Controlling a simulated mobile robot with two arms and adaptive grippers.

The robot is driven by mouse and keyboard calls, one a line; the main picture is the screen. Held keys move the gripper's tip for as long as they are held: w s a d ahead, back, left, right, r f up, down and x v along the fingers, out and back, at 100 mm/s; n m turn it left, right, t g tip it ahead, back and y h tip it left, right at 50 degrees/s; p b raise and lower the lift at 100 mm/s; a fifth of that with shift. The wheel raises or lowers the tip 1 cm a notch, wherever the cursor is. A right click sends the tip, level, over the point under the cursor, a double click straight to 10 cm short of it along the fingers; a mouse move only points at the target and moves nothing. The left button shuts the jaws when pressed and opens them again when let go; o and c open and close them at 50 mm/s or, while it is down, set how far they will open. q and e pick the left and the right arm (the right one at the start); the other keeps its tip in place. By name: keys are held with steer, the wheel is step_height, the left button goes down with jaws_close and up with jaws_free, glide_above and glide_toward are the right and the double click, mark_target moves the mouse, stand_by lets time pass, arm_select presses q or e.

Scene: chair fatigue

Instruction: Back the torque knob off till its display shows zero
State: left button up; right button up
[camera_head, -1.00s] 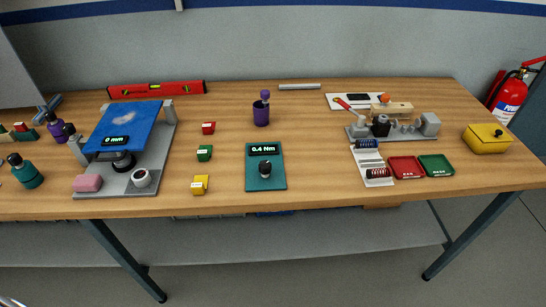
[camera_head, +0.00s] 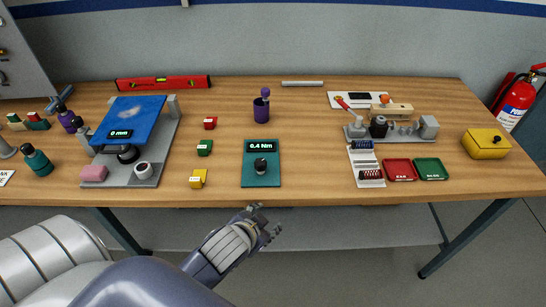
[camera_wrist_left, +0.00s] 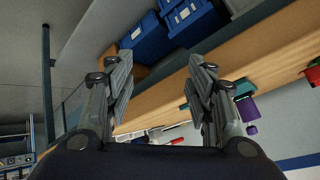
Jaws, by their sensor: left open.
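The torque knob (camera_head: 260,166) is a small black knob standing on a teal plate (camera_head: 261,179) at the front middle of the bench. The display (camera_head: 262,146) at the plate's back edge reads 0.4 Nm. My left gripper (camera_head: 264,220) is just in front of the bench's front edge, below and near the teal plate, and is apart from the knob. In the left wrist view its two fingers (camera_wrist_left: 160,80) are spread with nothing between them. My right gripper is not in view.
Red, green and yellow blocks (camera_head: 204,148) stand left of the plate. A blue-topped fixture (camera_head: 135,123) is further left. A white rack (camera_head: 366,166) and red and green trays (camera_head: 431,168) lie right. The bench between plate and rack is clear.

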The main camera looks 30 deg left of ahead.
arm_select(q)
steer(key=w+d+r+m+t+h, duration=0.2)
steer(key=w+r+m+t, duration=0.4)
steer(key=r, duration=0.5)
steer(key=w+d+r+m+t+h, duration=0.2)
steer(key=w+r+t, duration=0.2)
steer(key=w+r, duration=0.5)
steer(key=s+d+r+m+g+h, duration=0.45)
steer(key=d+r+m+h, duration=0.75)
steer(key=m, duration=0.7)
steer(key=m+g+y, duration=1)
steer(key=m+y, duration=0.1)
steer(key=y, duration=0.1)
glide_toward(259, 162)
steer(key=p+x, duration=0.3)
steer(key=x, duration=0.6)
